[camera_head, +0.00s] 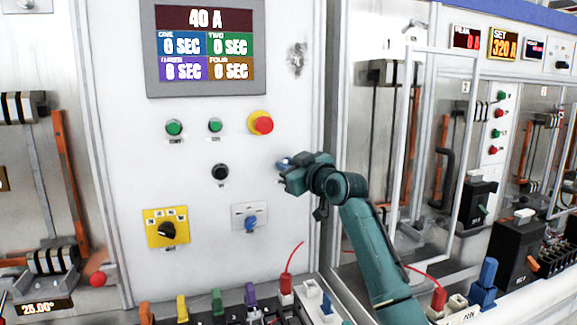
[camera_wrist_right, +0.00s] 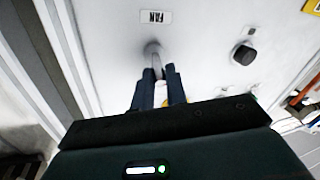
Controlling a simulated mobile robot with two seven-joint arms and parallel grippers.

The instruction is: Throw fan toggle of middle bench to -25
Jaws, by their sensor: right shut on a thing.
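The middle bench's white panel (camera_head: 130,135) faces me. The fan toggle (camera_wrist_right: 153,50) is a small metal lever on this panel, beside a "FAN" label (camera_wrist_right: 156,17) in the right wrist view. My right gripper (camera_head: 283,163) is at the panel's right side, below and right of the red button. In the right wrist view, its two dark fingers (camera_wrist_right: 160,74) are shut on the toggle's lever, one on each side. In the head view, the gripper hides the toggle, so its exact angle cannot be read. My left gripper is not in view.
A red button on a yellow ring (camera_head: 262,122), a black knob (camera_head: 220,172), a yellow-plated rotary switch (camera_head: 166,230) and a blue knob (camera_head: 250,223) are nearby. A display (camera_head: 204,47) reads 40 A. An open-framed door (camera_head: 405,135) stands right of my forearm.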

